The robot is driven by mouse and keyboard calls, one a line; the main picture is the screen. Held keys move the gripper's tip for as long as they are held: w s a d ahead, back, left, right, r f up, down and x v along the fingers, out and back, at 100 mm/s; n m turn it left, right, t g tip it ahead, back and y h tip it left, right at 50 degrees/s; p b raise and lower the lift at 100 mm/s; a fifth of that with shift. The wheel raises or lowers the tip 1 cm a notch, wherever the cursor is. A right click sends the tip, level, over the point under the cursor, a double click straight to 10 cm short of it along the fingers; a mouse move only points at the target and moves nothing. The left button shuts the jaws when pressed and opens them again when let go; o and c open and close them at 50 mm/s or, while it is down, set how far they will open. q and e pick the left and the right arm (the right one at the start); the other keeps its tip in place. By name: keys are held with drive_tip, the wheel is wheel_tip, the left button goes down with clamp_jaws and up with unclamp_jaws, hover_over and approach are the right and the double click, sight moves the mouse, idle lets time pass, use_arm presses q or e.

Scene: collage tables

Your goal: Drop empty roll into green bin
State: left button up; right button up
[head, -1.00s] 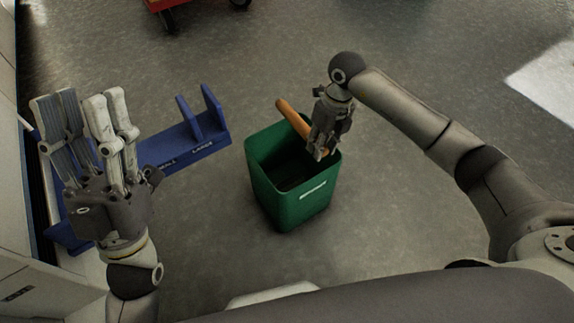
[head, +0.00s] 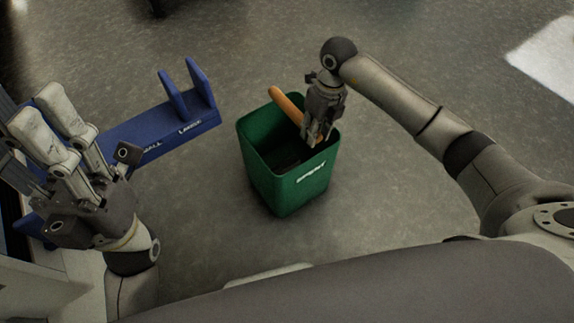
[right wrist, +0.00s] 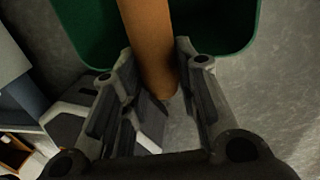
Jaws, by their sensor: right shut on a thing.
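The empty roll is an orange-brown tube (head: 285,103), tilted over the far side of the green bin (head: 290,192). My right gripper (head: 318,140) is shut on the roll near its lower right end, above the bin's right part. In the right wrist view the roll (right wrist: 150,42) lies between the two fingers (right wrist: 155,80), with the green bin (right wrist: 220,28) behind it. My left gripper (head: 30,140) is open and empty at the left edge, far from the bin. The bin's dark inside is partly hidden.
A blue rack (head: 155,130) with upright plates and white lettering lies left of the bin. A pale cabinet stands at the lower left edge.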

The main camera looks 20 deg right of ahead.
drive_tip(key=shift+f, duration=0.2)
drive_tip(key=o, duration=1.1)
drive_tip(key=shift+c, duration=0.2)
wheel_tip(320, 180, up, 12)
drive_tip(key=d, duration=0.1)
drive_tip(key=shift+w+d, duration=0.35)
drive_tip(key=shift+f, duration=0.1)
